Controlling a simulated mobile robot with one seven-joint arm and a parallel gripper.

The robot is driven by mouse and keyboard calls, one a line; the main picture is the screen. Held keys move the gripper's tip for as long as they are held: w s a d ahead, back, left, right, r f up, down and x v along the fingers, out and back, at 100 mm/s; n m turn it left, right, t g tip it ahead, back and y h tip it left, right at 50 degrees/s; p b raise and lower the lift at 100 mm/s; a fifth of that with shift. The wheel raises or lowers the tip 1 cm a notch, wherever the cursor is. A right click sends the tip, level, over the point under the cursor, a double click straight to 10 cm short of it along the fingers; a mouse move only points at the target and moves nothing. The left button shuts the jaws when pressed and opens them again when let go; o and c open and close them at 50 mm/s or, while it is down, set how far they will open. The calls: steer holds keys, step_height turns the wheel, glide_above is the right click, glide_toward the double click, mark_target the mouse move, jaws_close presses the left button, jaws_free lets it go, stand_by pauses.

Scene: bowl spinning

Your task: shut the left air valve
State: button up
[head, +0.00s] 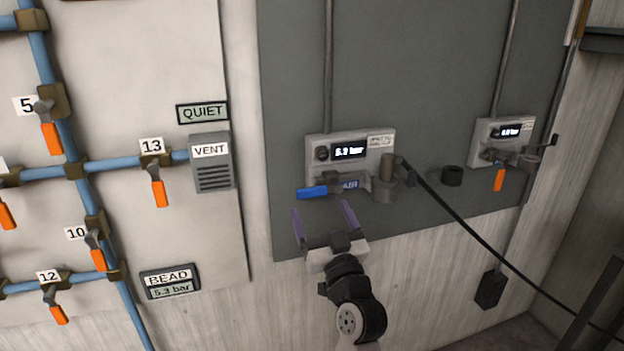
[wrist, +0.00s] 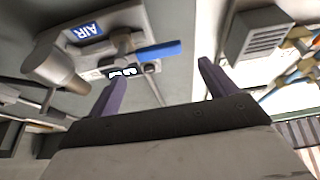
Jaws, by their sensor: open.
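The left air valve has a blue lever handle (head: 312,192) pointing left, nearly level, below a grey box (head: 384,147) whose display reads about 5.2 bar. In the wrist view the blue handle (wrist: 158,50) shows ahead of the fingers, near a blue AIR label (wrist: 86,31). My gripper (head: 324,217) is open and empty, with its two purple fingers pointing up, just below the handle in the picture. In the wrist view the gripper (wrist: 158,88) has its fingers apart, with the handle beyond and between them. I see no contact.
A second valve with an orange handle (head: 499,179) hangs down at the right. A black hose (head: 452,208) runs from the left valve's fitting to the lower right. Blue pipes with numbered orange-handled valves and a VENT box (head: 212,163) are at the left.

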mark_target(313, 191)
steer(key=p+x, duration=0.2)
steer(key=x, duration=0.4)
steer(key=shift+w+r, duration=0.1)
steer(key=shift+r, duration=0.1)
steer(key=shift+w+a, duration=0.2)
steer(key=shift+w, duration=0.35)
steer(key=c, duration=1.4)
